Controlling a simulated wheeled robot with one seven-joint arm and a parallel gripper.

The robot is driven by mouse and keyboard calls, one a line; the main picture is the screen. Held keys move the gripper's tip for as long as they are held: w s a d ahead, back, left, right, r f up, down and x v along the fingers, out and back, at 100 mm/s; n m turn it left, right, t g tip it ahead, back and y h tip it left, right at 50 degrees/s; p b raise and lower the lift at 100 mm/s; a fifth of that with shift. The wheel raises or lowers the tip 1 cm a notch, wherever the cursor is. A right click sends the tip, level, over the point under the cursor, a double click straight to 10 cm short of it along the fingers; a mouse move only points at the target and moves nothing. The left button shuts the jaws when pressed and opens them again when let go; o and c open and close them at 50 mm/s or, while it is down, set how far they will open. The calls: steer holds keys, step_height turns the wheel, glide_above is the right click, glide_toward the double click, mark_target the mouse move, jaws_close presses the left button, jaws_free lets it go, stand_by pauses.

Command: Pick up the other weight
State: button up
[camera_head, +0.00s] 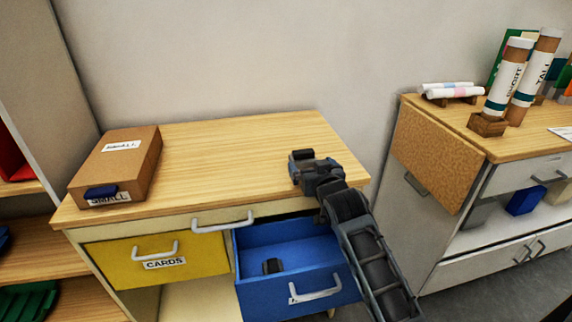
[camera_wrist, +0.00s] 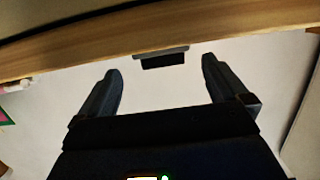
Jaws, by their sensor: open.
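A small dark weight (camera_wrist: 163,60) shows in the wrist view at the wooden table edge, just beyond and between my fingertips, apart from them. In the head view a dark block (camera_head: 303,154), probably this weight, stands on the right part of the tabletop, at the end of my gripper (camera_head: 313,172). My gripper is open and empty; its two fingers are spread in the wrist view (camera_wrist: 161,70). Another small dark weight (camera_head: 272,266) lies inside the open blue drawer (camera_head: 315,284), toward its left side.
A brown box (camera_head: 120,160) labelled SMALL sits at the left of the wooden table (camera_head: 225,155). A yellow CARDS drawer (camera_head: 120,258) is left of the blue one. A cabinet (camera_head: 445,195) with upright tubes (camera_head: 525,88) stands at right. The middle of the tabletop is clear.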

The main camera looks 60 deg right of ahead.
mark_target(304, 157)
steer(key=p+x, duration=0.1)
steer(key=x, duration=0.6)
steer(key=shift+w, duration=0.3)
steer(key=shift+c, duration=0.2)
steer(key=shift+r, duration=0.15)
steer(key=c, duration=1.3)
